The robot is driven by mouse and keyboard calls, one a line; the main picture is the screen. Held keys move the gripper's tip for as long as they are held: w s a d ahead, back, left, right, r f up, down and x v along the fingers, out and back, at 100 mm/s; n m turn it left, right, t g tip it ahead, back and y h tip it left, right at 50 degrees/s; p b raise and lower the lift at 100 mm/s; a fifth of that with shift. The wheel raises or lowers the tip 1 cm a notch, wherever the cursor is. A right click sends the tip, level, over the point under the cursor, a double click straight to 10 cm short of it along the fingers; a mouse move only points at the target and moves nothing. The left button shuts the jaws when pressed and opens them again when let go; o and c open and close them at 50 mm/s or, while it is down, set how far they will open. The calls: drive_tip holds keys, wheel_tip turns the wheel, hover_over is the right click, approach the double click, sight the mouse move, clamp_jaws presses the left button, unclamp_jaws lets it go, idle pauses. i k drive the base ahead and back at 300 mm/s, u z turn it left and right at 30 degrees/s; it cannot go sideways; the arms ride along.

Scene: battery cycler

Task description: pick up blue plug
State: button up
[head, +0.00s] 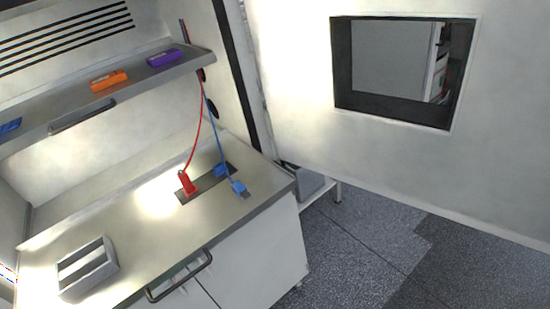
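A red plug (187,184) with a red cable (200,130) stands at the strip's left side. I cannot tell how deep the plugs sit. My gripper is not in view.
The counter (130,225) bears a grey slotted holder (87,268) at front left and has a dark handle (180,277). A shelf (130,95) above holds an orange block (108,80), a purple block (164,58) and a blue block (10,127). Open floor (370,250) lies right.

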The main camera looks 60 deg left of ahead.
sight(238, 187)
drive_tip(key=u, duration=0.15)
drive_tip(key=i, duration=1.15)
drive_tip(key=u, duration=0.8)
drive_tip(key=i, duration=0.35)
drive_tip(key=u, duration=0.3)
